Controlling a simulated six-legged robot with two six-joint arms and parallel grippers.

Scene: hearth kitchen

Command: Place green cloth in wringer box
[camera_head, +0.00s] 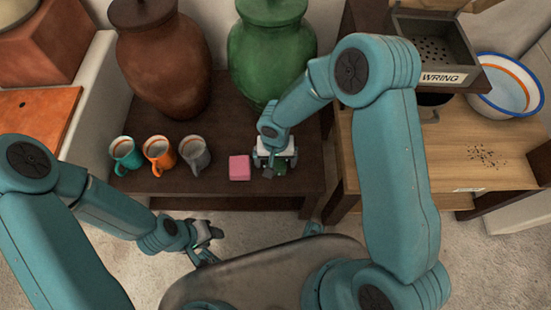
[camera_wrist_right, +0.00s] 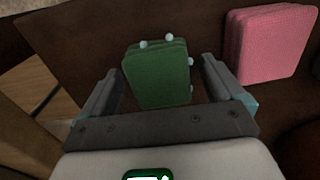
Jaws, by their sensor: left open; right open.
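The green cloth (camera_wrist_right: 157,76) is a small folded block with pale drops on it. It lies on the dark low table and shows between the fingers of my open right gripper (camera_wrist_right: 168,88) in the right wrist view, with gaps on both sides. In the head view the green cloth (camera_head: 280,166) is partly hidden by my right gripper (camera_head: 274,166), which is over it. The wringer box (camera_head: 433,52), grey with a holed plate and a WRING label, stands at the upper right. My left gripper (camera_head: 207,240) is open and empty over the floor.
A pink cloth (camera_head: 239,168) lies just left of the green one. Teal, orange and grey mugs (camera_head: 159,153) stand further left. Brown (camera_head: 165,60) and green (camera_head: 268,50) urns stand behind. A white bowl (camera_head: 505,86) and dark specks (camera_head: 487,156) are on the wooden table at right.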

